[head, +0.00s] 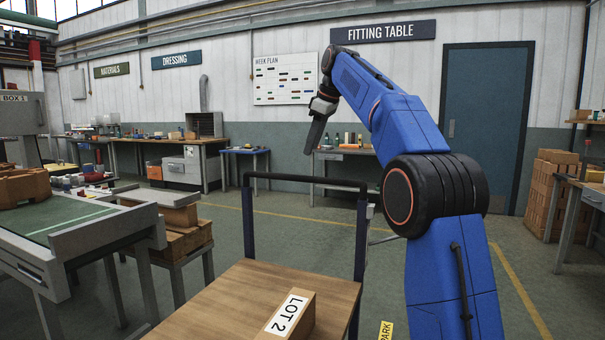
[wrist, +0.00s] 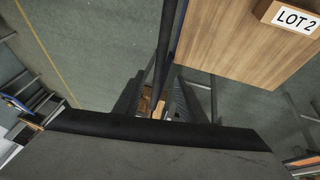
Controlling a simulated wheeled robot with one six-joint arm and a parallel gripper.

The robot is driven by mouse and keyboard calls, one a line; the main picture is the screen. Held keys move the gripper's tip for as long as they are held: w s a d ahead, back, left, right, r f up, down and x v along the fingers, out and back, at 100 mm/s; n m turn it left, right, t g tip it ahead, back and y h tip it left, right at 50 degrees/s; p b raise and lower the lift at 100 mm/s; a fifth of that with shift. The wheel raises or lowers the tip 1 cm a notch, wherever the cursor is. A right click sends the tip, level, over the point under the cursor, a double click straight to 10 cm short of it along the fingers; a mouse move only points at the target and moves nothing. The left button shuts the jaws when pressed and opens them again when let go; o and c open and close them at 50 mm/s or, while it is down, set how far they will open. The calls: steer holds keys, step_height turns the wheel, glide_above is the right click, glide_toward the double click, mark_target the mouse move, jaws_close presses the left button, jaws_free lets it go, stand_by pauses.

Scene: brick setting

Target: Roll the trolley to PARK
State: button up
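The trolley has a wooden deck (head: 240,300), dark blue posts and a black handle bar (head: 290,178) across its far end. A cardboard box marked LOT 2 (head: 305,320) sits on the deck. My gripper (head: 309,150) points down above the handle bar, with a gap between them in the head view. In the wrist view my gripper (wrist: 157,105) has its fingers spread. The handle bar (wrist: 165,45) runs lengthwise toward the space between them, and the deck (wrist: 225,45) lies to the right. A yellow PARK marking (head: 386,331) shows partly on the floor at the bottom.
A green-topped bench (head: 60,217) and a stand with bricks (head: 185,240) are close on the left. Brick stacks (head: 550,195) and a bench are at the right. Yellow lines (head: 520,290) mark the floor. Open floor lies beyond the trolley, before the back-wall tables.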

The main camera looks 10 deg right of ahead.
steer(key=x, duration=1.1)
steer(key=shift+a+f, duration=0.1)
jaws_close()
